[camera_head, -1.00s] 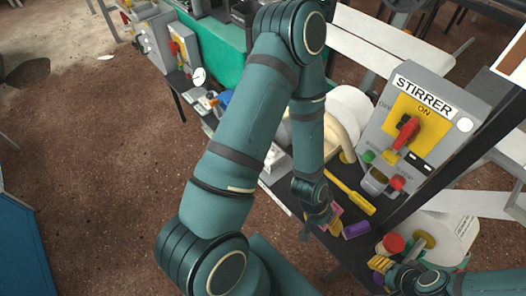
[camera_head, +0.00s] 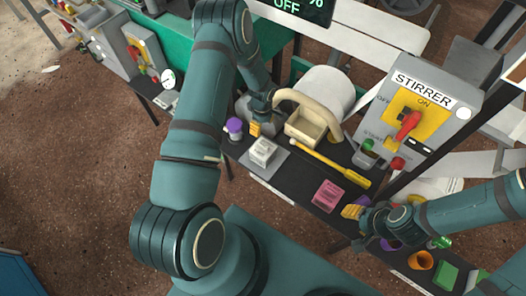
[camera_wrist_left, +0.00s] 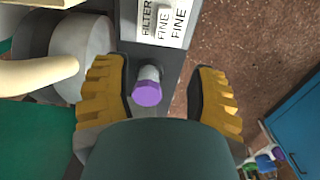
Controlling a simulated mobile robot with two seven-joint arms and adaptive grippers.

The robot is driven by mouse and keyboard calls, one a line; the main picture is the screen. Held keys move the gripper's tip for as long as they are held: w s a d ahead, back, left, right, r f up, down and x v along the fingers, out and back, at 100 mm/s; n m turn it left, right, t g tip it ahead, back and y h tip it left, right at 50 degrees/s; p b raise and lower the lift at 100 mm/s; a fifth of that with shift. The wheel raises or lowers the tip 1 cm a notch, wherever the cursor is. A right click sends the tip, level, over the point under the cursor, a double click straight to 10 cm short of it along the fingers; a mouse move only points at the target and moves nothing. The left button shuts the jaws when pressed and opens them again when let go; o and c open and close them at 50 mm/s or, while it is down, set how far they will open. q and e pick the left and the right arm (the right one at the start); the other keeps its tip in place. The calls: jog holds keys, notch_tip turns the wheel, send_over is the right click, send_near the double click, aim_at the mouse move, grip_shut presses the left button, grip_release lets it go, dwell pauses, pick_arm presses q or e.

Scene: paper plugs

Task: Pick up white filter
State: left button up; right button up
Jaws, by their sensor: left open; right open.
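The white filter (camera_head: 262,152) is a small pale block on a grey plate at the left part of the dark bench. In the left wrist view its white label (camera_wrist_left: 163,22), reading FILTER and FINE, shows at the top edge, partly cut off. My left gripper (camera_head: 256,124) is just behind it, close to a purple-topped post (camera_head: 235,128). In the left wrist view the open yellow fingers (camera_wrist_left: 158,95) flank the post in the picture, with the filter beyond them. My right gripper (camera_head: 354,212) is open and empty over the bench, right of a pink block (camera_head: 328,195).
A yellow-handled tool (camera_head: 330,165) lies right of the filter. Behind it stand a cream tray (camera_head: 304,128) and a curved cream handle. The grey STIRRER box (camera_head: 420,105) stands at the right. An orange cup (camera_head: 421,260) and green block (camera_head: 447,276) are front right.

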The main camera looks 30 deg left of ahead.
aim_at(263, 145)
pick_arm(q)
notch_tip(263, 145, down, 8)
jog(key=shift+d+f+b, duration=0.1)
jog(key=shift+f+b, duration=0.05)
jog(key=shift+b, duration=0.6)
jog(key=f, duration=0.1)
jog(key=f+b, duration=0.1)
jog(key=f, duration=0.3)
jog(key=shift+s+d+f, duration=0.1)
jog(key=shift+s+d, duration=0.1)
jog(key=shift+d, duration=0.1)
grip_shut()
